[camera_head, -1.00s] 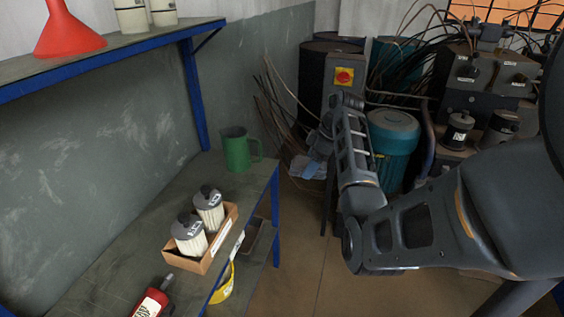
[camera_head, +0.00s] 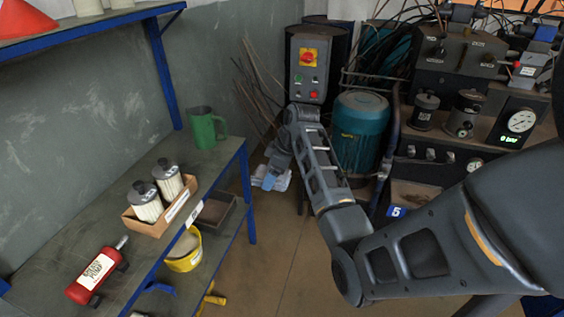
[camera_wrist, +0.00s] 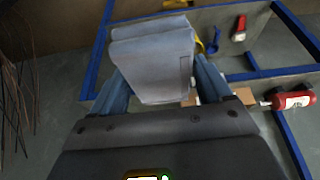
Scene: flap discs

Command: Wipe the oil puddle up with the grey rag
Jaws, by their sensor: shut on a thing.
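My gripper (camera_wrist: 160,85) is shut on the grey rag (camera_wrist: 152,60), a pale, folded, thick cloth between its two bluish fingers. In the head view my gripper (camera_head: 271,178) is low behind the end of the workbench, and the rag (camera_head: 284,181) shows as a pale patch around the fingers. The rag appears held clear of the bench; I cannot tell its height above the floor. No oil puddle can be made out in either view.
The workbench (camera_head: 85,232) at left bears a green jug (camera_head: 204,130), a cardboard box (camera_head: 150,222) of filters and a red tool (camera_head: 92,276). A yellow bucket (camera_head: 185,258) sits below. A teal motor (camera_head: 360,130) and machinery stand right. Brown floor (camera_head: 290,270) is open between.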

